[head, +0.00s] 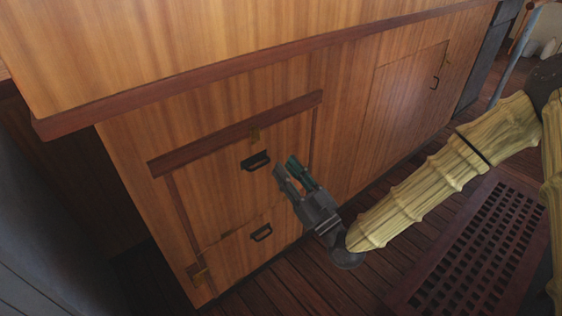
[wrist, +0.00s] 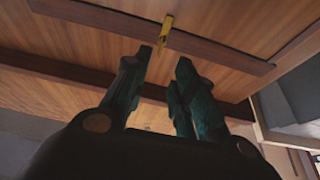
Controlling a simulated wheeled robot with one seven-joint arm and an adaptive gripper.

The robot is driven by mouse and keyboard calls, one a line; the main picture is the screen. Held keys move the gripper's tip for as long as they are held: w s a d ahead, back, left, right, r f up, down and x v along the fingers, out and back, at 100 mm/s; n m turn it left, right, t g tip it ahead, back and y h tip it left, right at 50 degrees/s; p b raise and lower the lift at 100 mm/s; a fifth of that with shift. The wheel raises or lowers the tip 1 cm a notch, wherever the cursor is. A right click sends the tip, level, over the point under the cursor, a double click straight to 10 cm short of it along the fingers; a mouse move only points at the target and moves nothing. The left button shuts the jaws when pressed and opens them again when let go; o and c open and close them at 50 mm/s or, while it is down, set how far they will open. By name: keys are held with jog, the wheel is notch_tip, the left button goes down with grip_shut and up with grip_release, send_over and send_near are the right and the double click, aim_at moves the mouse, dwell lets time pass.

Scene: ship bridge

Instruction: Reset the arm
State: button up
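My gripper (head: 286,172) is in front of the wooden cabinet (head: 345,95), just right of the upper drawer's black handle (head: 256,161). Its two dark green fingers are apart with nothing between them. In the wrist view the open fingers (wrist: 164,62) point at the wood front, near a dark trim strip (wrist: 90,22) and a small brass latch (wrist: 165,32). My arm stretches in from the right, low beside the cabinet. Whether a fingertip touches the wood I cannot tell.
A lower drawer with a black handle (head: 261,232) sits below. The counter's dark edge (head: 200,86) overhangs the drawers. A cabinet door (head: 405,95) is to the right. A dark floor grate (head: 480,245) lies on the plank floor (head: 345,285), which is clear in front.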

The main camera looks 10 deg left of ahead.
jog(key=shift+s+d, duration=0.1)
jog(key=shift+d, duration=0.05)
dwell(0.3)
jog(key=s+d+f+m+g+h, duration=0.2)
jog(key=s+d+f+h, duration=0.15)
jog(key=f, duration=0.75)
jog(key=s+d+f+m+g+h, duration=0.1)
jog(key=s+d+f+g+h, duration=0.2)
jog(key=f, duration=0.8)
jog(key=s+d+f+m+g+h, duration=0.35)
jog(key=s+d+f+h, duration=0.35)
jog(key=d+f, duration=0.4)
jog(key=s+d+f+m+g+h, duration=0.2)
jog(key=s+d+f+g, duration=0.1)
jog(key=s+d, duration=0.5)
jog(key=s+d+f+m+g+h, duration=0.2)
jog(key=s+d+f+g, duration=0.15)
jog(key=s+d, duration=0.5)
notch_tip(320, 180, up, 16)
jog(key=t+p, duration=0.1)
jog(key=p, duration=1.6)
jog(key=shift+a, duration=0.4)
jog(key=shift+r, duration=0.1)
